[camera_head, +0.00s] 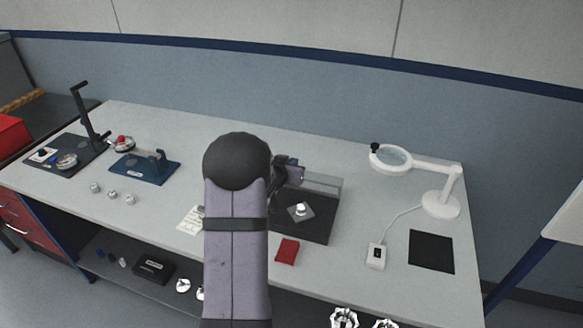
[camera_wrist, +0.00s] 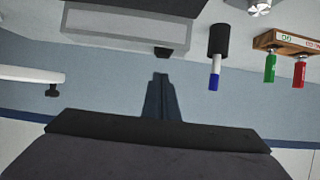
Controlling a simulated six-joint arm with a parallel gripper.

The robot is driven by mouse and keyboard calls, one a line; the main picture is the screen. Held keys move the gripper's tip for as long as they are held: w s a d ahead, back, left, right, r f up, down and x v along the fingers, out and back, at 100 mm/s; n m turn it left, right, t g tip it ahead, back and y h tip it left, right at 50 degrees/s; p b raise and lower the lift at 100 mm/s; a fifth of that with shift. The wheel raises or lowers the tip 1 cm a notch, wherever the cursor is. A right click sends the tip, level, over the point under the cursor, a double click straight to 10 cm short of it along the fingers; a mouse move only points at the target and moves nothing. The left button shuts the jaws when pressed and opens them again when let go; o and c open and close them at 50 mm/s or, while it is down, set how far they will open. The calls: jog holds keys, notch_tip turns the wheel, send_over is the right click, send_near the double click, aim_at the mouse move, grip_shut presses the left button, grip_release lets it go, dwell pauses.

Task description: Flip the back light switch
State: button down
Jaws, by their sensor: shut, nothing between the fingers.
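My gripper shows in the wrist view (camera_wrist: 161,77) with its fingers together and nothing between them. In the head view, my arm hides most of it beside the dark station. The station (camera_head: 319,228) has a dark base and an upright panel (camera_head: 322,184). In the wrist view, a pale panel with a grey frame (camera_wrist: 125,25) lies beyond the fingertips. A small dark block (camera_wrist: 162,51) sits at its edge, close to the fingertips in the picture; contact cannot be told. I cannot tell whether this block is the back light switch, or how any switch is set.
A white magnifier lamp (camera_head: 440,205) stands at the right, with a corded white box (camera_head: 376,256). A black mat (camera_head: 431,252) and red cloth (camera_head: 287,251) lie nearby. The wrist view shows a marker (camera_wrist: 215,70) and a wooden holder (camera_wrist: 285,40) with coloured pens.

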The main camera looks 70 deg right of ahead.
jog(key=shift+a+f, duration=0.2)
jog(key=shift+f, duration=0.7)
jog(key=b, duration=0.2)
jog(key=f+b, duration=0.1)
jog(key=shift+a+f+h+b, duration=0.2)
jog(key=shift+f+h+b, duration=0.1)
jog(key=shift+h+b, duration=0.1)
jog(key=shift+r+p, duration=0.3)
jog(key=shift+r, duration=0.2)
jog(key=shift+r+p, duration=0.65)
jog(key=shift+r, duration=0.15)
